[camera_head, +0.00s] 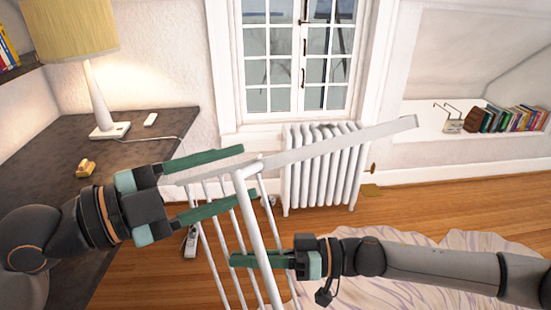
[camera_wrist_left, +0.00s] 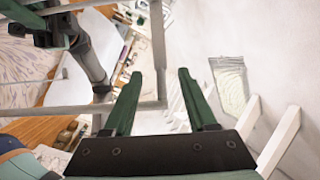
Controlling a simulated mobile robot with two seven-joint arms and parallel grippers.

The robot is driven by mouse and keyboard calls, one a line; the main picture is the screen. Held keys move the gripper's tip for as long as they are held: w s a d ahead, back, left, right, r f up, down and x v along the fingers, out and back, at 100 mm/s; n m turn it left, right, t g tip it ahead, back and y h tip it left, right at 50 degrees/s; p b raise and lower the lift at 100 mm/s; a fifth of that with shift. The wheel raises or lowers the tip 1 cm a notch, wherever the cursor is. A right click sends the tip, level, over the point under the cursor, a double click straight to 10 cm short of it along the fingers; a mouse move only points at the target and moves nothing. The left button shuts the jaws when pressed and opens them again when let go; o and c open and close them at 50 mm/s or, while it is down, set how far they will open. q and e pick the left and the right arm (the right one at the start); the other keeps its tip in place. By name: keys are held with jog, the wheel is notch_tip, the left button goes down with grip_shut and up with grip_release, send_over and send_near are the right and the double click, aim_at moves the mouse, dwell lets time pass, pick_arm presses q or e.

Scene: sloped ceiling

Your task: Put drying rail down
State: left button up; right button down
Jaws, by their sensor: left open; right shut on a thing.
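The drying rail (camera_head: 261,232) is a white frame with a thick post, several thin bars and a flat arm reaching up to the right. It stands tilted in the head view, in front of the radiator. My right gripper (camera_head: 240,260) is shut on the drying rail at its thick post, low in the view. My left gripper (camera_head: 250,172) is open, its green fingers above and below the rail's upper left part. The left wrist view shows the rail's pale bars (camera_wrist_left: 158,45) beside the open left fingers (camera_wrist_left: 160,74). The rail's lower end is out of view.
A dark desk (camera_head: 45,165) with a lit lamp (camera_head: 95,85) is at the left. A white radiator (camera_head: 325,170) stands under the window (camera_head: 298,60). A pale patterned rug (camera_head: 420,265) lies on the wooden floor (camera_head: 440,205), with bare floor behind it. Books (camera_head: 515,119) stand on the right ledge.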

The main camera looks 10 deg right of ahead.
aim_at(264, 165)
pick_arm(q)
jog(key=x, duration=0.7)
jog(key=shift+w+d, duration=0.1)
jog(key=shift+d, duration=0.2)
pick_arm(e)
jog(key=shift+r, duration=0.1)
pick_arm(q)
jog(key=c, duration=0.9)
grip_shut()
jog(key=shift+f, duration=0.15)
jog(key=shift+r, duration=0.2)
pick_arm(e)
jog(key=c, duration=0.9)
grip_release()
